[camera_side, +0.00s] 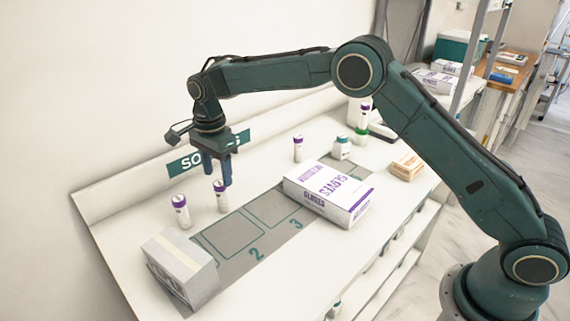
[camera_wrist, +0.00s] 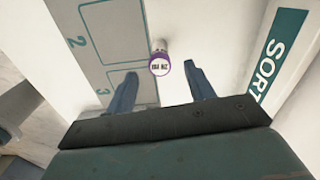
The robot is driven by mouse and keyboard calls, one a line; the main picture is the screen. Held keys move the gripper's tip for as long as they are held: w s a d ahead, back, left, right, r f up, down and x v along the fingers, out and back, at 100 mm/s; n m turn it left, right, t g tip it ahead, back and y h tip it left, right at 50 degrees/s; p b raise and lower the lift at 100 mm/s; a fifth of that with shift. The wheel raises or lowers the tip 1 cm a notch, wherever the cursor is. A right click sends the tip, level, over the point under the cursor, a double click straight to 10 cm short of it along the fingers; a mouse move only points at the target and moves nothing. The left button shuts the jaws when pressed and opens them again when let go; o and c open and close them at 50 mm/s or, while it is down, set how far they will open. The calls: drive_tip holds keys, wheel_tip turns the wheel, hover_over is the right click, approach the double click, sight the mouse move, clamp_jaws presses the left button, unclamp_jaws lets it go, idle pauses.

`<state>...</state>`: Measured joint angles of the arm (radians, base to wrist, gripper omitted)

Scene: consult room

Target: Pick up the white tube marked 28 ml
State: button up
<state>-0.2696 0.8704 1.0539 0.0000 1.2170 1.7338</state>
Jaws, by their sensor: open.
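A white tube with a purple cap (camera_side: 221,197) stands upright just below my gripper (camera_side: 217,174), beside the grey mat. In the wrist view a purple-rimmed cap (camera_wrist: 160,66) shows between my gripper's fingertips (camera_wrist: 160,74), with print on its white top too small to read surely. My gripper is open, pointing down, with nothing held.
A grey mat (camera_side: 226,240) with numbered outlined slots runs along the white counter. A glove box (camera_side: 328,193) lies across it, and a grey-white carton (camera_side: 182,268) stands at its near end. A teal-capped jar (camera_side: 341,148) and an orange box (camera_side: 406,167) stand farther right. A SORT sign (camera_side: 190,161) lines the back.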

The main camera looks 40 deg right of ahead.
sight(219, 183)
drive_tip(key=shift+f, duration=0.5)
drive_tip(key=shift+f, duration=0.1)
drive_tip(key=shift+f, duration=2.5)
drive_tip(key=c, duration=1)
